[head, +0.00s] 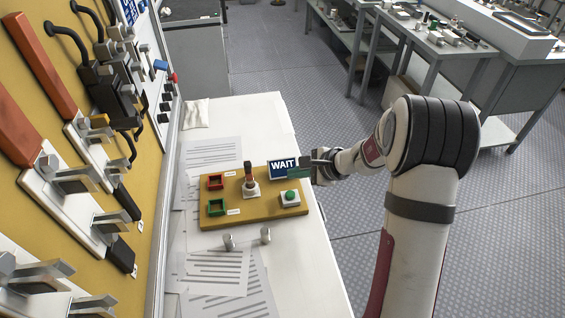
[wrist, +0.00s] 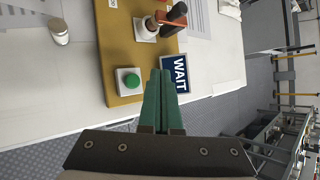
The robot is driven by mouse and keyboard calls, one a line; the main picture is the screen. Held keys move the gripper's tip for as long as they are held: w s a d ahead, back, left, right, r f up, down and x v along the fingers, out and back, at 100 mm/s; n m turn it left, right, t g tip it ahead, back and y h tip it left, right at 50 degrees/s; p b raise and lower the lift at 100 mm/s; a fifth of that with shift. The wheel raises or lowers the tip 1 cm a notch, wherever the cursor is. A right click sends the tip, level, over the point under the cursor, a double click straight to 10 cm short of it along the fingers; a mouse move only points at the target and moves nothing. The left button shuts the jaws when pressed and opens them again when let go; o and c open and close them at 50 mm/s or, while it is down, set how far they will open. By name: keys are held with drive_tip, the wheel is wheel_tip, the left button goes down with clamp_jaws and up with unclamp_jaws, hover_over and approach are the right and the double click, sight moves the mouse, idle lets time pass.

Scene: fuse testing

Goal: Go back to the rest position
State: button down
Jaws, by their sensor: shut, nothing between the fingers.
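My gripper (head: 294,173) is at the right edge of the yellow test board (head: 240,218), just in front of the blue WAIT sign (head: 284,167). In the wrist view its two green fingers (wrist: 160,78) lie together with nothing between them. They point over the board's edge, between the green button (wrist: 131,81) and the WAIT sign (wrist: 180,74). The board also carries a lever switch (head: 249,183), a red square holder (head: 215,181) and a green square holder (head: 217,207). Both holders look empty.
Two pale cylinders (head: 229,242) (head: 265,235) stand on the white table (head: 310,275) in front of the board. Printed sheets (head: 215,272) lie on the table. A yellow panel with large switches (head: 60,130) rises at the left.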

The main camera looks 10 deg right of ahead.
drive_tip(key=s+a+r+n+g, duration=0.4)
drive_tip(key=s+a+r+n, duration=0.2)
drive_tip(key=s+a+r, duration=0.55)
drive_tip(key=s+d+n+g+h, duration=0.1)
drive_tip(key=s+d+n+h, duration=0.1)
drive_tip(key=s, duration=1)
drive_tip(key=s+d+f+n+g+h, duration=0.1)
drive_tip(key=s+n, duration=0.4)
drive_tip(key=s, duration=0.7)
drive_tip(key=shift+d+g+h, duration=0.5)
drive_tip(key=shift+d+h, duration=0.2)
drive_tip(key=shift+d, duration=0.1)
drive_tip(key=shift+w+f, duration=0.1)
drive_tip(key=shift+w, duration=0.05)
idle(0.8)
